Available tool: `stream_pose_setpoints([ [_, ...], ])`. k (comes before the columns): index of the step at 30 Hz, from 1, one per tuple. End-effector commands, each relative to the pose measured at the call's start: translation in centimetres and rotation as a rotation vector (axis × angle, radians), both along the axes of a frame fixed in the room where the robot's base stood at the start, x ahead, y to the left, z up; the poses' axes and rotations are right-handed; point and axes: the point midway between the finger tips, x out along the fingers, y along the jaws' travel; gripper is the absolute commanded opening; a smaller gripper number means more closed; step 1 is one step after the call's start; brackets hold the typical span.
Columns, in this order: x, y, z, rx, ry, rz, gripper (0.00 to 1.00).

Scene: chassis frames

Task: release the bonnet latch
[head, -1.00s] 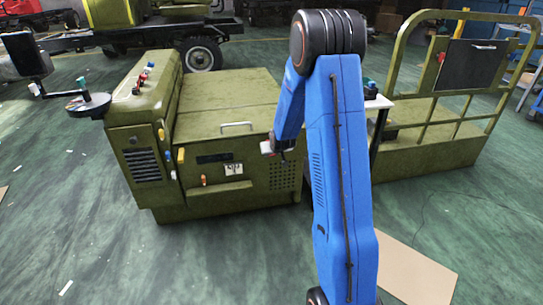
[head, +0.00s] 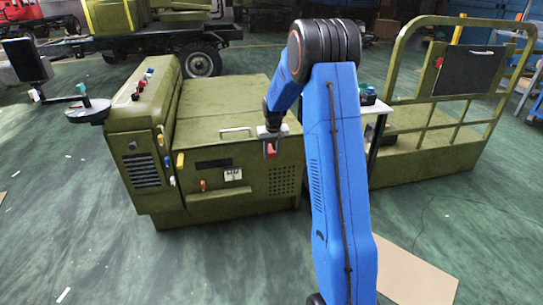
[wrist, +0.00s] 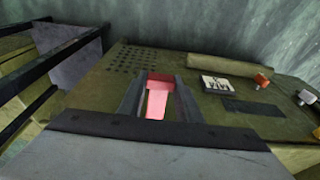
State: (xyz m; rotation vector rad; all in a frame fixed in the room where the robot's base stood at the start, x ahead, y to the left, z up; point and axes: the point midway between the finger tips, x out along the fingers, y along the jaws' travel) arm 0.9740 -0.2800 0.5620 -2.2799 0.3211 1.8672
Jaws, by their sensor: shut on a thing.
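The olive vehicle's bonnet (head: 222,100) lies flat and looks closed, with a pale bar handle (head: 237,130) at its front edge. A red latch (head: 271,151) is at the upper right of the front panel, just below that edge. My gripper (head: 270,134) is over it from above. In the wrist view, the red latch (wrist: 157,100) sits between the two grey fingers of my gripper (wrist: 160,80), which are shut on it. The fingers hide its sides, and its mounting cannot be made out.
The front panel carries a white label (head: 233,174), a dark slot (head: 213,163) and a small red knob (head: 203,185). Colored knobs line the left console. A railed olive platform (head: 430,150) stands to the right. Open green floor lies in front, with a tan sheet (head: 415,270) on it.

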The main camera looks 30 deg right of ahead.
Motion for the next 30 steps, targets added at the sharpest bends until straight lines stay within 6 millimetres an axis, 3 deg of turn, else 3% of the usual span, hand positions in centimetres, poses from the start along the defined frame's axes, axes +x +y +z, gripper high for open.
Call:
stream_pose_setpoints([
  [19, 0.26, -0.11, 0.58, 0.008, 0.032, 0.000, 0.00],
  [20, 0.26, -0.11, 0.59, 0.008, 0.032, 0.000, 0.36],
  [21, 0.24, -0.10, 0.57, 0.008, 0.032, 0.000, 0.46],
  [22, 0.24, -0.09, 0.56, 0.008, 0.033, 0.000, 0.50],
  [30, 0.11, -0.04, 0.46, 0.010, 0.036, 0.000, 0.50],
])
